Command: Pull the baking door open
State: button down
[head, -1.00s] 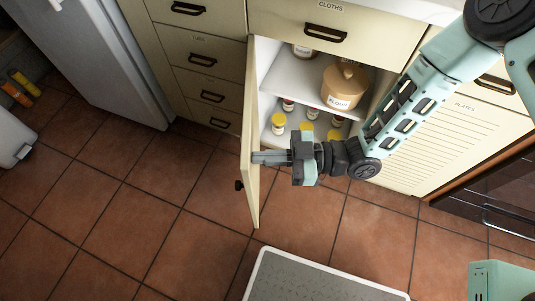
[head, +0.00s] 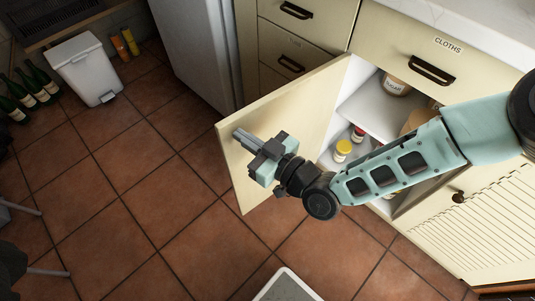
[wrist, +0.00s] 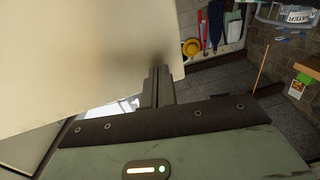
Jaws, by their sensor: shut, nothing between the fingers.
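The baking door (head: 285,125) is a cream cabinet door, swung well open, with its inner face toward me in the head view. It also fills the upper left of the wrist view (wrist: 80,50). My gripper (head: 243,137) is shut and empty, its fingers at the inner face of the door near the free edge. In the wrist view the fingers (wrist: 156,85) reach the door's surface; touching looks likely but is hard to confirm. The door's handle is hidden on the outer side. The open cabinet shows shelves with a jar (head: 343,150) and a sugar canister (head: 396,84).
A drawer labelled CLOTHS (head: 432,69) is above the cabinet. The fridge (head: 195,50) stands beyond the door at the upper left. A white bin (head: 88,68) and green bottles (head: 38,80) stand at the far left. The tiled floor (head: 140,200) left of the door is clear.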

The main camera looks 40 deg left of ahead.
jog(key=shift+a, duration=1)
jog(key=shift+w+d, duration=0.1)
jog(key=w+d, duration=0.1)
jog(key=d, duration=1.6)
jog(key=shift+w, duration=0.1)
